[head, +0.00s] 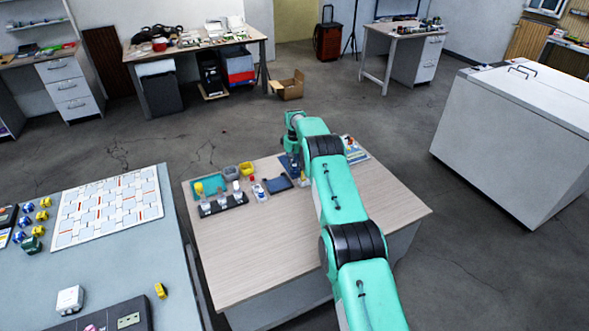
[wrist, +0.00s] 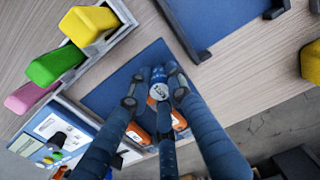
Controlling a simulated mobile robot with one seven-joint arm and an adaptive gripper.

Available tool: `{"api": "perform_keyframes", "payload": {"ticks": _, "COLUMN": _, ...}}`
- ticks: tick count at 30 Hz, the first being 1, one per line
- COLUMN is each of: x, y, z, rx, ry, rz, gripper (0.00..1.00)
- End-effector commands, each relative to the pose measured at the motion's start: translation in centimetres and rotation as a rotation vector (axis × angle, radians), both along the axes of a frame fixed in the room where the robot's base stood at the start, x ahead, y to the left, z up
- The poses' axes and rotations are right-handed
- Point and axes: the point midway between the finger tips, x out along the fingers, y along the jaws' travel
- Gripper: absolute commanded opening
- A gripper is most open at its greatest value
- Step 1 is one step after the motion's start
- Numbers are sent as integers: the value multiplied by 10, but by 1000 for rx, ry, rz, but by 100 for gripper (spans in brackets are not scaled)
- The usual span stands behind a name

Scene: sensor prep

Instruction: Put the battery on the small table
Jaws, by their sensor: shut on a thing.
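My gripper (wrist: 156,92) has its dark fingers closed around a small cylinder, which looks like the battery (wrist: 158,76). It has a blue and white end with an orange part, and the fingers hide much of it. It is over a blue mat (wrist: 108,92); I cannot tell whether it touches anything below. Orange pieces show between the fingers. In the head view my arm reaches over the far side of a wooden-topped table (head: 265,240), and it hides the gripper's fingertips and the battery. I cannot tell which table is the small one.
Yellow (wrist: 88,25), green (wrist: 55,65) and pink (wrist: 28,98) blocks stand in a rack beside the mat. A workbench (head: 175,290) stands left, a white cabinet (head: 510,130) right.

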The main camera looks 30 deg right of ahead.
Motion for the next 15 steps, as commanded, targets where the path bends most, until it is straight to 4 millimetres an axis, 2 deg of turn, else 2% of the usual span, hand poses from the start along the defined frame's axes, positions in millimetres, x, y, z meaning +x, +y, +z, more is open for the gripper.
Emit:
{"api": "perform_keyframes", "payload": {"ticks": 9, "x": 0, "y": 0, "z": -3, "rx": 0, "ry": 0, "rz": 0, "gripper": 0}}
{"api": "perform_keyframes", "payload": {"ticks": 10, "x": 0, "y": 0, "z": -3, "rx": 0, "ry": 0, "rz": 0, "gripper": 21}}
{"api": "perform_keyframes", "payload": {"ticks": 11, "x": 0, "y": 0, "z": -3, "rx": 0, "ry": 0, "rz": 0, "gripper": 27}}
{"api": "perform_keyframes", "payload": {"ticks": 15, "x": 0, "y": 0, "z": -2, "rx": 0, "ry": 0, "rz": 0, "gripper": 27}}
